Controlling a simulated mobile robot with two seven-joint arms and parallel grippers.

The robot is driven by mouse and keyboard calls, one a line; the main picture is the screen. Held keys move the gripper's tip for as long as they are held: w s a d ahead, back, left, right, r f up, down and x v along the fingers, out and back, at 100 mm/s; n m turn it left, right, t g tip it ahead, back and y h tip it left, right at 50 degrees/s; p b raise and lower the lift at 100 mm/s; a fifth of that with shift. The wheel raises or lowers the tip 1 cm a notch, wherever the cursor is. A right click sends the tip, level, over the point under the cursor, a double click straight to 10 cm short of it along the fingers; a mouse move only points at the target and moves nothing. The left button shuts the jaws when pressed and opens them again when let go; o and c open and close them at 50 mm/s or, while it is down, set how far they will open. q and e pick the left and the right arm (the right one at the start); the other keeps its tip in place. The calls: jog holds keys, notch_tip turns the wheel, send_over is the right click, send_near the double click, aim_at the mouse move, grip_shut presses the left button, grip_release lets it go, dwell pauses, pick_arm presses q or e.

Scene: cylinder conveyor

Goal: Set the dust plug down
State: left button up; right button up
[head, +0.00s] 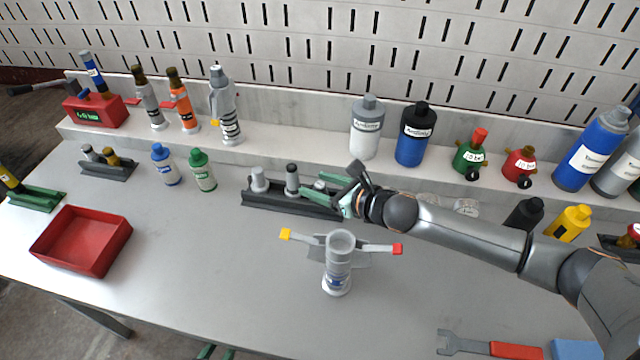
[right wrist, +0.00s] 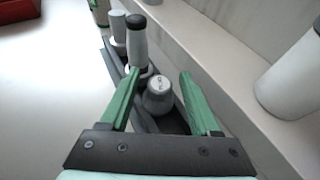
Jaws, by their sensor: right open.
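My right gripper (head: 332,187) is over the right end of a dark rack (head: 275,201) on the bench. In the right wrist view its green fingers (right wrist: 155,98) are open, one on either side of a grey plug (right wrist: 158,94), likely the dust plug. The plug stands in the rack with a visible gap to the right finger. In the head view the gripper hides it. Two other grey pieces stand in the rack, one light (head: 258,180) and one with a dark top (head: 292,180). Green tips at the bottom edge may be my left gripper (head: 212,353).
A grey fitting with yellow and red handles (head: 339,262) stands in front of the rack. A red tray (head: 82,243) is at left. White (head: 367,130) and blue (head: 411,135) bottles stand on the ledge behind. The bench between tray and fitting is clear.

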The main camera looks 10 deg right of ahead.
jog(key=shift+r, duration=0.5)
jog(key=p+v, duration=0.1)
jog(key=v, duration=1.1)
